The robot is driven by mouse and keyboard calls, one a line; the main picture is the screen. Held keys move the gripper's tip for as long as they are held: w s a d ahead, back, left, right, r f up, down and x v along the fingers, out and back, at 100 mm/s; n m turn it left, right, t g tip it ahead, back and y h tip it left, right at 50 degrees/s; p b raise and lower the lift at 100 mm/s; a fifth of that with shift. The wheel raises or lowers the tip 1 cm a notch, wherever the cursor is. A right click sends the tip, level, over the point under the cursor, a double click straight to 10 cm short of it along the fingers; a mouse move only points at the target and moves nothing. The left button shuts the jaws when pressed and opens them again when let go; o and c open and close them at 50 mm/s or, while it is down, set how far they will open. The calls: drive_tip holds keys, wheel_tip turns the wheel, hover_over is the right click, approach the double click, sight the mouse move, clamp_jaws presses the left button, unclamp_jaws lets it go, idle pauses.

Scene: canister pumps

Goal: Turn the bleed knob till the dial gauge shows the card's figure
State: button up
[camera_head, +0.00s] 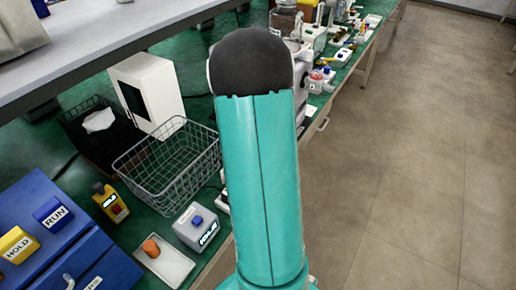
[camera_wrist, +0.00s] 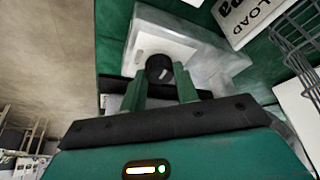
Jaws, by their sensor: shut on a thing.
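In the wrist view my gripper (camera_wrist: 162,85) has its two green fingers on either side of a round black knob (camera_wrist: 159,67), and it is shut on it. The knob has a short pale mark on its face and sits on a white plate (camera_wrist: 150,43) on a grey box (camera_wrist: 215,65). A white card or sign (camera_wrist: 245,14) at the top right shows "LOAD" and part of "pa"; it is cut off by the frame and I see no figure on it. I cannot make out a dial gauge in either view. In the head view my arm hides the gripper and the knob.
A wire basket (camera_head: 168,160) stands left of my arm, also at the wrist view's right edge (camera_wrist: 300,45). Near it are a white box (camera_head: 152,88), a yellow device (camera_head: 110,203) and a grey unit with a blue button (camera_head: 196,227). Open floor (camera_head: 420,150) lies right.

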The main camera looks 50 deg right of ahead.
drive_tip(key=shift+w+m, duration=0.1)
drive_tip(key=shift+m, duration=0.4)
drive_tip(key=o, duration=1)
drive_tip(key=shift+c, duration=0.2)
drive_tip(key=v, duration=1.4)
drive_tip(key=shift+w+a+g, duration=0.2)
drive_tip(key=shift+w+g, duration=0.05)
drive_tip(key=shift+g, duration=0.05)
